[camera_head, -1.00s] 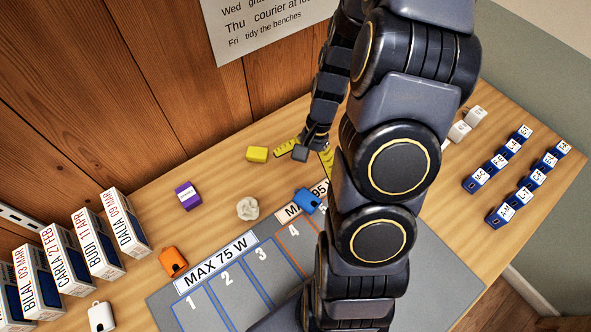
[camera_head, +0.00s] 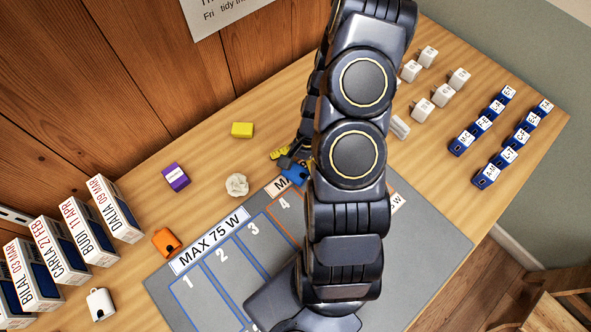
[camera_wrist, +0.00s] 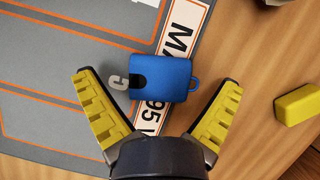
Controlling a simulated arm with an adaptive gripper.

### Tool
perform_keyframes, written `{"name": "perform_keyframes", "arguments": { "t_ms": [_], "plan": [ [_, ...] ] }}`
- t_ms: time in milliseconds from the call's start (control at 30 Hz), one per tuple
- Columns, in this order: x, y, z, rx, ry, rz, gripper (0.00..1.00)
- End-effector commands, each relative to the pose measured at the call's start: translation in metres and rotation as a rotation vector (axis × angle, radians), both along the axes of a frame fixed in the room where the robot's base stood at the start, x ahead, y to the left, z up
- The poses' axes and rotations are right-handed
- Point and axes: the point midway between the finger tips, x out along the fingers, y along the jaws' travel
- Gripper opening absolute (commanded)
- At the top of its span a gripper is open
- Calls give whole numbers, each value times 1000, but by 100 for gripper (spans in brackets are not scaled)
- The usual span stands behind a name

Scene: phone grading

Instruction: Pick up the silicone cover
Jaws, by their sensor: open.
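A blue cover (camera_head: 294,174) with a small loop and a dark cutout lies at the mat's edge, partly hidden by my arm in the head view. In the wrist view, the blue cover (camera_wrist: 160,78) lies flat over the MAX 95 W label, its loop to the right. My gripper (camera_wrist: 158,84) is open, with yellow ridged fingers on the left and right of the cover and nothing held. In the head view, my gripper (camera_head: 290,156) is beside the cover and mostly hidden by my arm. Similar orange (camera_head: 166,242) and white (camera_head: 100,304) pieces lie at the left.
The grey mat (camera_head: 405,262) has numbered slots and a MAX 75 W label (camera_head: 209,240). A yellow block (camera_head: 242,130), a purple block (camera_head: 176,177) and a crumpled white piece (camera_head: 237,185) lie nearby. Upright boxes (camera_head: 118,209) stand left; several white and blue blocks (camera_head: 461,143) are right.

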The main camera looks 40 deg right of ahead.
Motion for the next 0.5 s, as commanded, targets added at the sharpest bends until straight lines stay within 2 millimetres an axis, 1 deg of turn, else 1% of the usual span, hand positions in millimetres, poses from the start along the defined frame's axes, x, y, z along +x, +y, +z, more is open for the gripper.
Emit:
{"name": "perform_keyframes", "arguments": {
  "t_ms": [167, 267, 300, 333, 500],
  "plan": [
    [0, 0, 0, -1, -1, 1, 95],
    [0, 0, 0, -1, -1, 1, 58],
    [0, 0, 0, -1, -1, 1, 41],
    [0, 0, 0, -1, -1, 1, 31],
    [0, 0, 0, -1, -1, 0, 30]
  ]
}}
